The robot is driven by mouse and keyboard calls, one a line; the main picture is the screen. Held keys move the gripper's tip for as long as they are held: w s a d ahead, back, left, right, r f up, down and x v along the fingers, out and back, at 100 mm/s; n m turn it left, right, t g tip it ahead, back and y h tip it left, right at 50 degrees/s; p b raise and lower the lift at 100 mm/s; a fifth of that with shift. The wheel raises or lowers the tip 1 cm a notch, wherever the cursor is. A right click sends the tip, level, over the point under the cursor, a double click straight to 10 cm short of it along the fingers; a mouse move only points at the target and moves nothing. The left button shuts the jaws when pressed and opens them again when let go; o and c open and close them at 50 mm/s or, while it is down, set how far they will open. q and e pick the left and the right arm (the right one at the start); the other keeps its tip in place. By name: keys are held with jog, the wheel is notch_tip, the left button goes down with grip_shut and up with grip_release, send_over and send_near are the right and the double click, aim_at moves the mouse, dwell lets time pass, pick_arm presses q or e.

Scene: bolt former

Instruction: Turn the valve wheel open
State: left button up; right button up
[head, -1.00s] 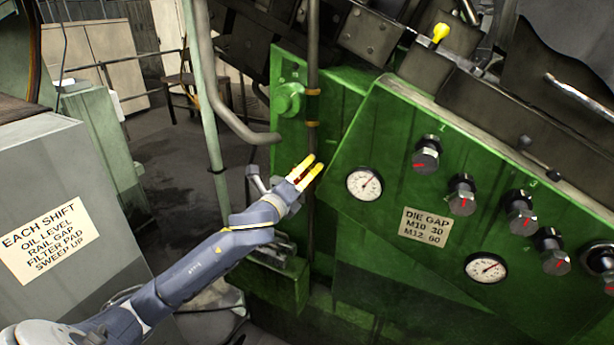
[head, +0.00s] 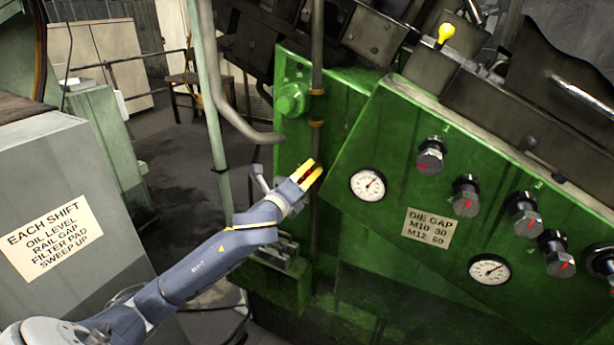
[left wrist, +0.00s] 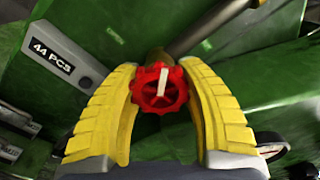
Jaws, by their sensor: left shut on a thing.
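A small red valve wheel (left wrist: 160,91) with a white mark on its face shows in the left wrist view. It sits on a brass-coloured stem (left wrist: 159,62) against the green machine. My left gripper (left wrist: 160,85) has its two yellow fingers on either side of the wheel, shut on it. In the head view my left gripper (head: 311,173) reaches to the green machine beside a vertical pipe, and a little dark red shows between its fingers. The rest of the wheel is hidden there. My right gripper is not in view.
The sloped green panel (head: 400,270) with dials and black knobs stands to the right of the gripper. A dark vertical pipe (head: 317,60) runs just behind it. A grey cabinet (head: 60,150) stands at left. A "44 PCS" plate (left wrist: 53,57) is near the wheel.

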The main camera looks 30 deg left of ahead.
aim_at(304, 179)
pick_arm(q)
jog(key=n, duration=0.3)
jog(key=shift+d+f+n, duration=0.1)
jog(key=shift+n, duration=1.7)
jog(key=o, duration=1.4)
jog(key=shift+s, duration=3.8)
